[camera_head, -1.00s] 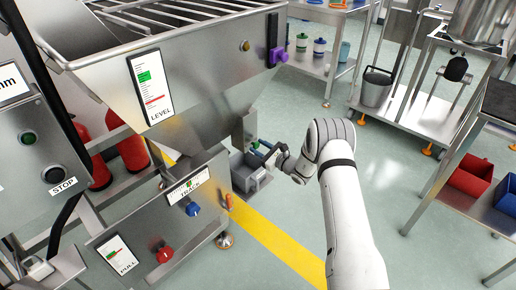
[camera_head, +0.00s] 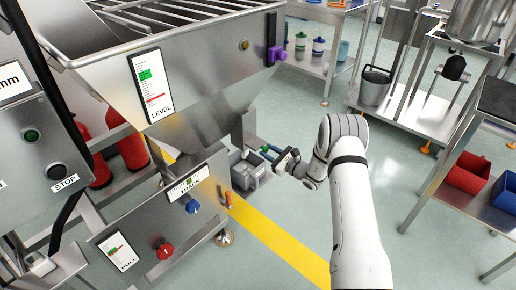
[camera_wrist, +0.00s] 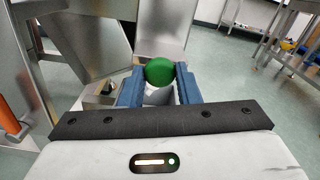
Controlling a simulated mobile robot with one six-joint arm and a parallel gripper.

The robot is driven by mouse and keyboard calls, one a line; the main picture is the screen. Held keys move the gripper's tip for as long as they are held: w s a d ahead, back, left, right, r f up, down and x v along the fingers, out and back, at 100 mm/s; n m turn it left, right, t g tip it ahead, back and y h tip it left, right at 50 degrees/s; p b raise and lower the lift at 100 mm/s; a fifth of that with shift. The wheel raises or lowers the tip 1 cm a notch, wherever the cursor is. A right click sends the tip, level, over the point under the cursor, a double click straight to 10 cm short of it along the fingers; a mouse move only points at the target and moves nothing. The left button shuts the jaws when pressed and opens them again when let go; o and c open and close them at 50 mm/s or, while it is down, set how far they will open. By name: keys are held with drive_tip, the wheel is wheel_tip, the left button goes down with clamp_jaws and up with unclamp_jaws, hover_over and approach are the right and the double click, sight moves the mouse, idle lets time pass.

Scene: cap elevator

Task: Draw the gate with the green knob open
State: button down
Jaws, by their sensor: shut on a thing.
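The green knob (camera_wrist: 160,71) is round and sits between the blue fingers of my gripper (camera_wrist: 159,74) in the wrist view. The fingers are shut on it from both sides. In the head view my gripper (camera_head: 272,153) is beside the lower right of the steel hopper machine, and the knob shows only as a small green spot (camera_head: 265,148). The gate itself is mostly hidden, so I cannot tell how far it stands out.
The steel hopper (camera_head: 210,85) rises to the left of my gripper. A grey box (camera_head: 246,171) is just below it. A blue knob (camera_head: 193,207) and a red knob (camera_head: 165,250) are on the machine's front. Open floor lies to the right.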

drive_tip(key=shift+s+d, duration=0.1)
drive_tip(key=shift+d, duration=0.2)
drive_tip(key=c, duration=1.1)
unclamp_jaws()
drive_tip(key=shift+a, duration=0.1)
drive_tip(key=shift+o, duration=0.2)
drive_tip(key=p+v, duration=0.2)
drive_tip(key=v, duration=0.5)
drive_tip(key=shift+s+d, duration=0.3)
